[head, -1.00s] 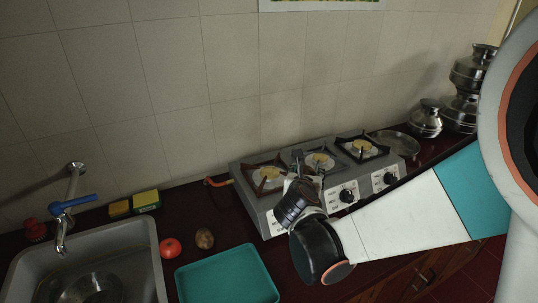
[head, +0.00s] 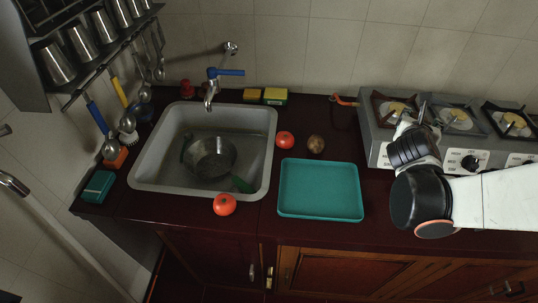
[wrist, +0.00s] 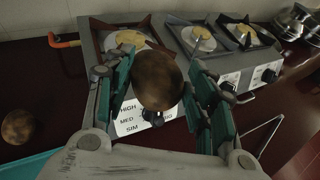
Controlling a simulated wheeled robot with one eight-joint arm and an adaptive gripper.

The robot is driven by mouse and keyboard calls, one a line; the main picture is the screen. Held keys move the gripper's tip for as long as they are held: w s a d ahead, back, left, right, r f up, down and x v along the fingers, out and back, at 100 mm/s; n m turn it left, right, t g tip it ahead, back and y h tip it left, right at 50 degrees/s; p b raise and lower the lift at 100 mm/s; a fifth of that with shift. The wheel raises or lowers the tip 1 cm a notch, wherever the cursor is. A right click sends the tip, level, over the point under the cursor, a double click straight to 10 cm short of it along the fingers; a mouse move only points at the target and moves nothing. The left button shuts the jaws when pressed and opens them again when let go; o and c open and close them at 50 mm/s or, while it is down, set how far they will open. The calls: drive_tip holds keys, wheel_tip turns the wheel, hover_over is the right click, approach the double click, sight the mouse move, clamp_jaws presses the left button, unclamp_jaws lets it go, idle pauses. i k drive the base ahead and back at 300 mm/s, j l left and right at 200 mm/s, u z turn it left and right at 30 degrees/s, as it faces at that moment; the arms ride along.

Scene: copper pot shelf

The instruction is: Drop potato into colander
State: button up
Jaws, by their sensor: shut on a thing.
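A brown, round potato (wrist: 157,80) is between the green-padded fingers of my gripper (wrist: 162,92) in the wrist view, and the gripper is shut on it. In the head view my gripper (head: 424,118) is over the front of the stove, at the right, and the held potato cannot be made out there. A metal colander (head: 209,157) sits in the sink, far to the left of my gripper. A second brown, round item (head: 316,144) lies on the counter behind the tray; it also shows at the left of the wrist view (wrist: 18,127).
The grey sink (head: 148,170) has a blue-handled tap (head: 212,82) behind it. A teal tray (head: 320,190) lies between sink and stove (head: 372,150). Red tomatoes (head: 285,140) (head: 224,204) lie near the sink. A utensil rack (head: 100,70) hangs at the upper left.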

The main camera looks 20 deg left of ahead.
sight(214, 168)
drive_tip(key=k+u, duration=0.2)
drive_tip(key=u, duration=0.25)
drive_tip(key=k+u, duration=0.15)
drive_tip(key=u, duration=0.35)
drive_tip(key=k+u, duration=0.2)
drive_tip(key=u, duration=0.25)
drive_tip(key=i+l+z, duration=0.25)
drive_tip(key=i, duration=0.65)
drive_tip(key=j, duration=0.1)
